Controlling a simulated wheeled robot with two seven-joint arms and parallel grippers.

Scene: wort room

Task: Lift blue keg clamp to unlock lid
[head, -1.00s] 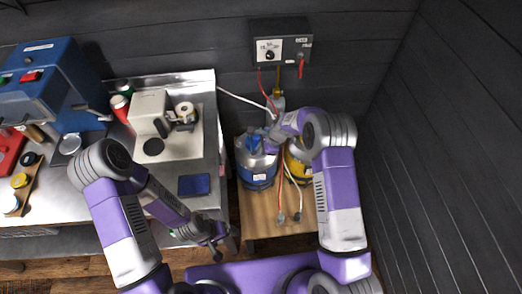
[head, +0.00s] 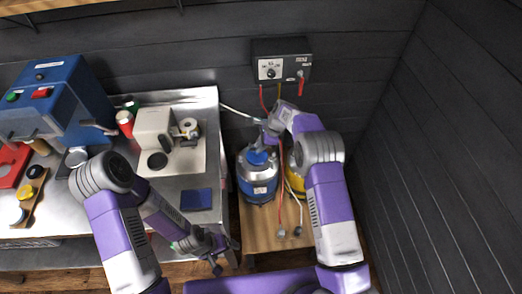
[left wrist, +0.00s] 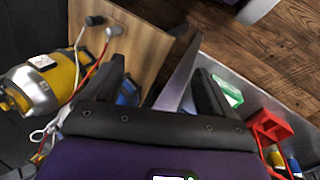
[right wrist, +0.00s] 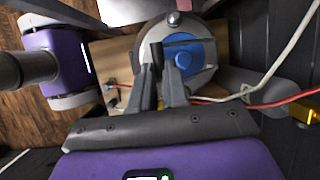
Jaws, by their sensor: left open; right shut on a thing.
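The blue keg (head: 258,182) stands upright on the wooden stand, with a blue lid (head: 258,157) on its silver top. My right gripper (head: 268,136) is at the back right of that lid. In the right wrist view, my right gripper (right wrist: 168,78) is shut on a thin grey clamp part beside the round blue lid (right wrist: 187,56); its fingers hide much of the part. I cannot tell how far the clamp is raised. My left gripper (head: 214,258) is open and empty, low in front of the steel counter. In the left wrist view its fingers (left wrist: 160,85) are apart.
A yellow keg (left wrist: 35,88) stands right of the blue one, partly behind my right arm. Red and white hoses with connectors (head: 281,232) lie on the wooden stand (head: 262,238). A control box (head: 282,62) hangs on the wall. The steel counter (head: 205,110) is at left.

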